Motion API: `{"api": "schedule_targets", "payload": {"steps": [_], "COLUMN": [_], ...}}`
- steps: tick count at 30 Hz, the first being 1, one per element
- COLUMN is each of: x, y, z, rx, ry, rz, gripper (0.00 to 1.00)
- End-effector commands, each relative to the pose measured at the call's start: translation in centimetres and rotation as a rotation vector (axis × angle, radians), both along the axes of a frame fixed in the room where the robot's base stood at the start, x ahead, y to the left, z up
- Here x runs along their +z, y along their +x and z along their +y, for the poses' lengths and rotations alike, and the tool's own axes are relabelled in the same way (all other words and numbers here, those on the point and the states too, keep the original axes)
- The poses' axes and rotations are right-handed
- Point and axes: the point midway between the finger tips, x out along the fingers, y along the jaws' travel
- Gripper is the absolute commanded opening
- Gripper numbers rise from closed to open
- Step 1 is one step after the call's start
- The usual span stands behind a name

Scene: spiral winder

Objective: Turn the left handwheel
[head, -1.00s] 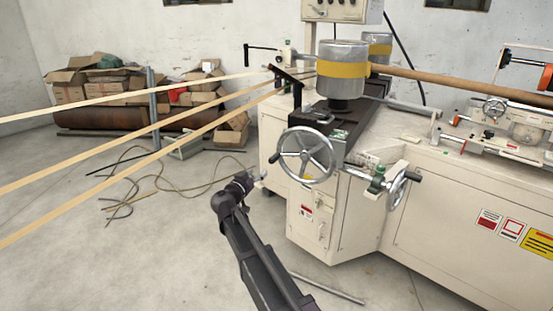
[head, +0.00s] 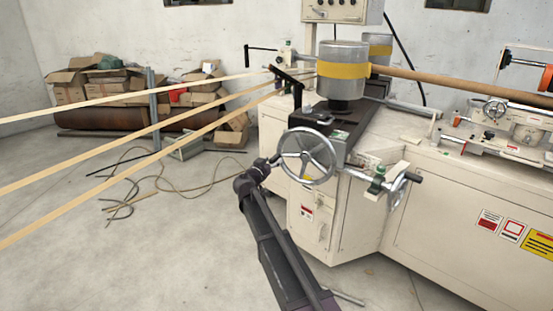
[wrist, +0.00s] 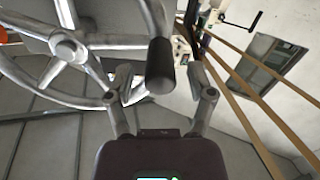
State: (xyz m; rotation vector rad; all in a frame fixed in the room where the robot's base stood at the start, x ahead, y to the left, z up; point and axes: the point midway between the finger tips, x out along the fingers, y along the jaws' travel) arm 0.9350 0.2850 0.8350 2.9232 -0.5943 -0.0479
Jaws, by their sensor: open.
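The left handwheel (head: 307,156) is a silver spoked wheel on the front of the cream machine. It also shows in the wrist view (wrist: 68,48), filling the upper left. Its black crank handle (wrist: 160,66) sticks out toward the wrist camera and appears between my two fingers. My gripper (wrist: 160,80) is open, with one finger on each side of the handle and a gap on both sides. In the head view my gripper (head: 271,163) is at the left edge of the wheel, small and partly merged with the handle there.
A second, smaller handwheel (head: 397,190) with a black handle is to the right. Three tan strips (head: 130,133) run from the machine to the left, above the floor. Cardboard boxes (head: 100,88) are piled at the back left. Open floor lies left of my arm.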

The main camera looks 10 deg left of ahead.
Motion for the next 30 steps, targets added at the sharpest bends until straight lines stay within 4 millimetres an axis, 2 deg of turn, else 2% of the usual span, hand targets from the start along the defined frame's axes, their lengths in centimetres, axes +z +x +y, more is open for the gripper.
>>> {"api": "schedule_targets", "payload": {"steps": [3, 8, 20, 23, 27, 28, 30], "x": [0.0, 0.0, 0.0, 0.0, 0.0, 0.0, 0.0], "y": [1.5, 2.5, 2.8, 2.8, 2.8, 2.8, 2.8], "z": [-0.5, -1.0, -1.2, -1.2, -1.2, -1.2, -1.2], "rx": [-0.001, -0.001, 0.0, 0.0, -0.001, -0.001, -0.001], "ry": [0.0, 0.0, 0.0, 0.0, 0.0, 0.0, 0.0], "rz": [0.0, 0.0, 0.0, 0.0, 0.0, 0.0, 0.0], "gripper": [0.7, 0.7, 0.7, 0.46, 0.04, 0.0, 0.0]}}
